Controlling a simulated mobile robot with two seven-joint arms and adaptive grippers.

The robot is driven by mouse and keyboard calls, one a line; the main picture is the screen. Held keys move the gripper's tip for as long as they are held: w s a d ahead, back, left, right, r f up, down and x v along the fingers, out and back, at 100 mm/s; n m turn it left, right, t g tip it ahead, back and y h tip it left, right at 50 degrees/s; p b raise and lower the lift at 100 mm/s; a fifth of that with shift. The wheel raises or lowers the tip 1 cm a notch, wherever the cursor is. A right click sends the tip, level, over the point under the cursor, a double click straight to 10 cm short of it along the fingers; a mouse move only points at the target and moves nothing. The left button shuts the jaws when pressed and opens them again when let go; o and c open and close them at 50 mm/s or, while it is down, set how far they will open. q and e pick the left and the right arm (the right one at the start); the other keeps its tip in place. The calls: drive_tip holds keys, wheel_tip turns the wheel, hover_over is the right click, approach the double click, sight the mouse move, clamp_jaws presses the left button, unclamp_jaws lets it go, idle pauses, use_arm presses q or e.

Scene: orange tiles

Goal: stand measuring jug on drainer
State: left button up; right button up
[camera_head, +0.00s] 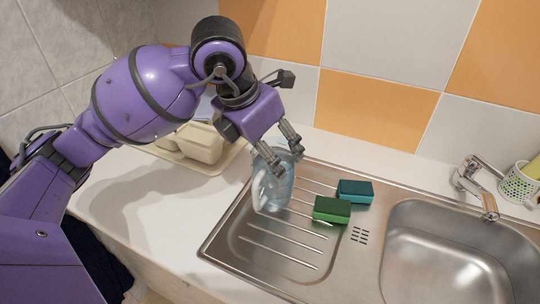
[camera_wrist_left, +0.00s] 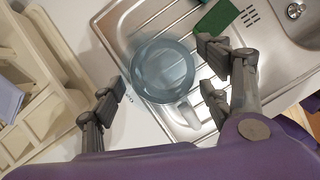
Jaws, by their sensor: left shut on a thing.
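The clear, bluish measuring jug (camera_head: 270,190) stands upright at the left part of the steel drainer (camera_head: 262,262). There the jug overlaps the edge of the drainer (camera_wrist_left: 122,28). I cannot tell whether the jug's base touches the drainer. My right gripper is not in view.
The sink bowl (camera_head: 450,262) and tap (camera_head: 478,185) are further right. The front of the drainer is clear.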

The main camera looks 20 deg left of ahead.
use_arm(q)
drive_tip(key=shift+f, duration=0.8)
drive_tip(key=shift+f, duration=0.2)
drive_tip(key=o, duration=2.1)
drive_tip(key=shift+s, duration=0.1)
drive_tip(key=v, duration=1.2)
